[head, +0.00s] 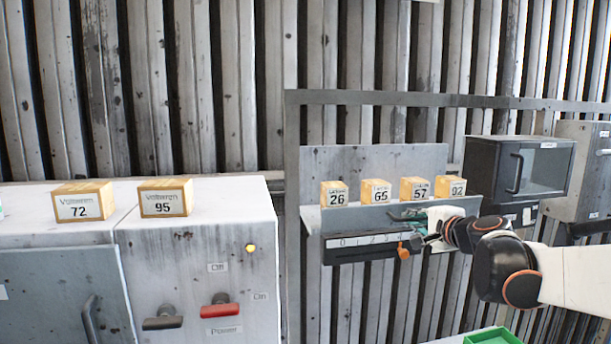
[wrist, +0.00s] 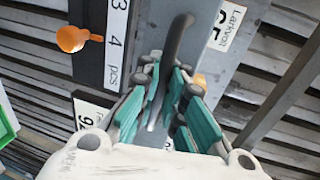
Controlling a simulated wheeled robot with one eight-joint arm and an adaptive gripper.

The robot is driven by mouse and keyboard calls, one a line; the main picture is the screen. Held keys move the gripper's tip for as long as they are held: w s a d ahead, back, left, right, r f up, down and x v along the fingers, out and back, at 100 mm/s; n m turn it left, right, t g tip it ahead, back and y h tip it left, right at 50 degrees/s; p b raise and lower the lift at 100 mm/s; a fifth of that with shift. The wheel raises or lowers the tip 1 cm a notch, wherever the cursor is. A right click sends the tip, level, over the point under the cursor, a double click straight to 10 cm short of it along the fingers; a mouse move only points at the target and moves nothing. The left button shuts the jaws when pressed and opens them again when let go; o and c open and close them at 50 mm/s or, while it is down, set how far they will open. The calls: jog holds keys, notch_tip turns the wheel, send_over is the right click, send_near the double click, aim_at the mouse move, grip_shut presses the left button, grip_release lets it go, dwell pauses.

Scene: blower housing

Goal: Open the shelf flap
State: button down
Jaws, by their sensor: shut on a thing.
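The shelf (head: 312,212) is a grey metal unit on the right part of the wall. Its grey front flap (head: 350,222) stands upright below a row of boxes, and the flap also shows in the wrist view (wrist: 150,20). A dark curved bar handle (wrist: 172,48) projects from the flap. My gripper (head: 412,222) is at the right half of the flap front. In the wrist view its green-padded fingers (wrist: 165,112) are on both sides of the handle and shut on it. The fingers hide the lower end of the handle.
Boxes marked 26 (head: 334,194), 65 (head: 376,192), 57 (head: 415,190) and 92 (head: 451,187) stand on the shelf. A numbered strip (head: 350,242) with an orange knob (head: 403,253) runs below the flap. A black cabinet (head: 540,165) hangs close on the right.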

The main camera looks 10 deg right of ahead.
jog(key=shift+s+f+t+b, duration=0.4)
jog(key=shift+s+f+b, duration=0.05)
jog(key=shift+f+b, duration=0.2)
jog(key=f+b, duration=0.1)
jog(key=b, duration=0.1)
jog(key=f+t+b, duration=0.1)
jog(key=f+b, duration=0.1)
jog(key=b, duration=0.1)
jog(key=f+t+b, duration=0.1)
jog(key=b, duration=0.2)
jog(key=shift+s+f, duration=0.25)
jog(key=shift+f, duration=0.1)
jog(key=shift+w+f+t+b, duration=0.1)
jog(key=shift+f+t+b, duration=0.15)
jog(key=shift+t+b, duration=0.35)
jog(key=shift+b, duration=0.3)
